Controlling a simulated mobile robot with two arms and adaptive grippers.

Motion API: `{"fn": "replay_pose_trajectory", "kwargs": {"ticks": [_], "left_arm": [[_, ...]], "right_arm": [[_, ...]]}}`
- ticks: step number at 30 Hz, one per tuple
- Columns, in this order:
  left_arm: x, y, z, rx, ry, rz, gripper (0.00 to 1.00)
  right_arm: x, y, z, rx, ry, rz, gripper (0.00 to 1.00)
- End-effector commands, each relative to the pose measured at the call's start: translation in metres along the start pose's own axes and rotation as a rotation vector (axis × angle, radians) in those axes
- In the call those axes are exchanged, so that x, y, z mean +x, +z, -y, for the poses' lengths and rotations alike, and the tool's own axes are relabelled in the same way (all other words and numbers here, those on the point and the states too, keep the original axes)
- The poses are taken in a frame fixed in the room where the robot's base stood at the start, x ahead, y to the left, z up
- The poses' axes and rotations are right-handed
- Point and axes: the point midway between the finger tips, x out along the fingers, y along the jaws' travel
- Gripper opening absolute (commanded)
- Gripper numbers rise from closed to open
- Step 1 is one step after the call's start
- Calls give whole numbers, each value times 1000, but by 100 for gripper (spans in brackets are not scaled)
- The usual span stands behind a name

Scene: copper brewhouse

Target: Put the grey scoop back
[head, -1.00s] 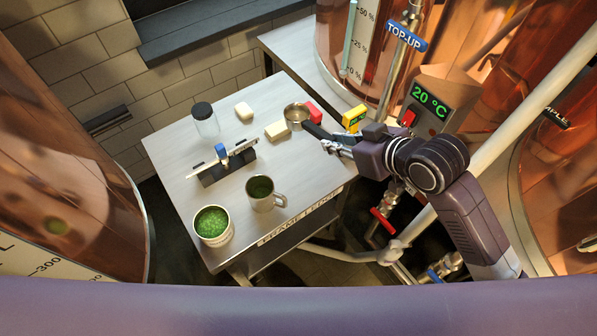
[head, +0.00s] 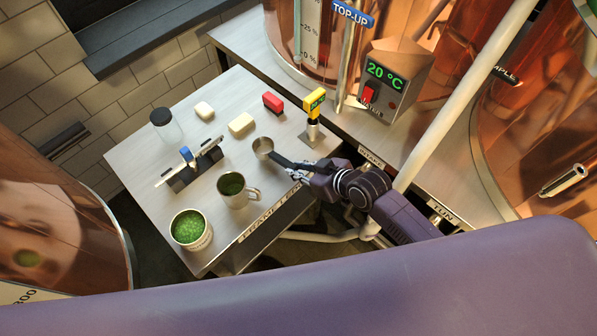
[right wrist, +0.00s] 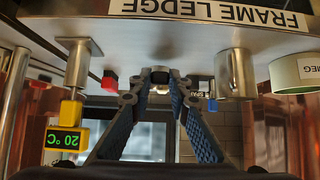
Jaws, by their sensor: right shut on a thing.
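The grey scoop has a round metal cup (head: 263,148) and a dark handle. My right gripper (head: 299,168) is shut on the handle, near the right front edge of the table. My left gripper is not in view.

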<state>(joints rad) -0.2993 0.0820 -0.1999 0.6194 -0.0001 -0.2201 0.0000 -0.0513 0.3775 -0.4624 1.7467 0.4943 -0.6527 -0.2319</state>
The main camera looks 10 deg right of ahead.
Motion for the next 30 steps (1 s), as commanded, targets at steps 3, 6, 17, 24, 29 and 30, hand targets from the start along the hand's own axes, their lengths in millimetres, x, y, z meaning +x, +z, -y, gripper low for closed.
{"fn": "replay_pose_trajectory", "kwargs": {"ticks": [3,6,17,24,29,30], "left_arm": [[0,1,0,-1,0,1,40],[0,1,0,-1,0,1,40],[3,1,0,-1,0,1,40],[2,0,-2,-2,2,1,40],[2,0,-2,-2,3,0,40],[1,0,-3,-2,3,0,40]], "right_arm": [[10,12,0,2,1,0,0],[14,16,0,1,1,-2,0],[16,19,0,0,1,-1,18],[15,18,0,1,1,0,34],[15,18,0,1,1,0,34],[14,17,0,1,1,-1,34]]}}
